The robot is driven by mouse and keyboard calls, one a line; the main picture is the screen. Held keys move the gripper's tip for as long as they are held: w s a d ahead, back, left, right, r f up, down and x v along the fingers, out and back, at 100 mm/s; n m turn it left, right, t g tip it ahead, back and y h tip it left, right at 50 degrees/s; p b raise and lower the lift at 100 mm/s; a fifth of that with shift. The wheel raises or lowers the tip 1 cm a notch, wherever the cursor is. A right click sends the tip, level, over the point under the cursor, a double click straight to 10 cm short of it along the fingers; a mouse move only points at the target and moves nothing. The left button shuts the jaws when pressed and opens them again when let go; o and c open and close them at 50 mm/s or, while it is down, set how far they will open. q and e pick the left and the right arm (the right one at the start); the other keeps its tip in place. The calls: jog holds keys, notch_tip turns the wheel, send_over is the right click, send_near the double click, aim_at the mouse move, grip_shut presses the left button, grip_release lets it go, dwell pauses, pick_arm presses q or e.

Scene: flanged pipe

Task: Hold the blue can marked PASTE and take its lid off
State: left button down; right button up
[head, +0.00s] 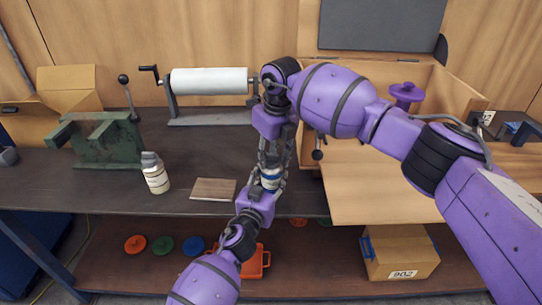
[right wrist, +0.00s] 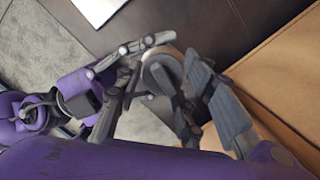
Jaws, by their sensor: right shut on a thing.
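The blue can (head: 270,180) with a pale band is upright between my two grippers, above the bench's front edge. Its label cannot be read, and fingers hide much of it. My right gripper (head: 274,152) reaches down from above and is shut at the can's top, on what looks like its lid. In the right wrist view a round grey top (right wrist: 158,75) sits among the fingers. My left gripper (head: 265,185) comes up from below, its fingers around the can's lower part. Whether they press on it is unclear.
A green vise-like tool (head: 97,140) and a white roll (head: 209,81) are behind. An open wooden box (head: 375,190) is at right. The lower shelf holds flanges and a carton (head: 400,255).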

aim_at(271, 155)
jog(key=shift+r, duration=0.1)
jog(key=shift+r, duration=1)
jog(key=shift+r, duration=2)
pick_arm(q)
jog(key=c, duration=0.8)
grip_release()
